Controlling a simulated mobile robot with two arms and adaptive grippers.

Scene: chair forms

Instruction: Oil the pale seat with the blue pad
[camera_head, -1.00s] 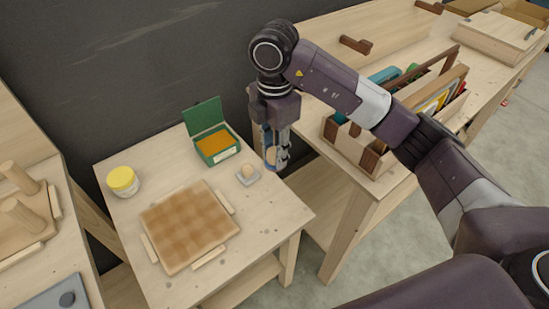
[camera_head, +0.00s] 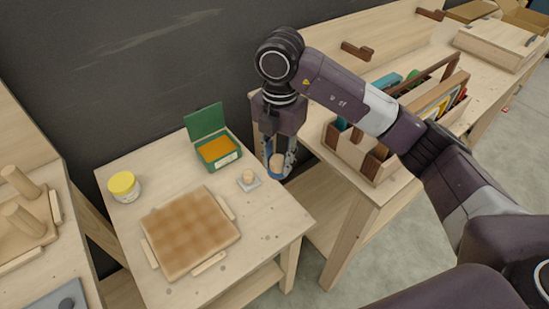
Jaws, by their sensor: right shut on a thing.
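My right gripper (camera_head: 278,166) points down beyond the right edge of the small table and is shut on a pad with a rounded pale wooden knob and a blue underside, the blue pad (camera_head: 276,174). The pad hangs in the air, apart from the table. A square wooden seat panel (camera_head: 190,232) lies flat between pale strips on the table; its top is patchy warm brown rather than evenly pale. An open green tin (camera_head: 230,161) with orange contents stands behind it. My left gripper is out of view.
A small knobbed block on a pale square base (camera_head: 249,180) sits near the tin. A yellow-lidded jar (camera_head: 124,186) stands at left. A wooden tote (camera_head: 355,160) with items is on the right bench. Pale wooden pegs (camera_head: 22,216) stand on the left bench.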

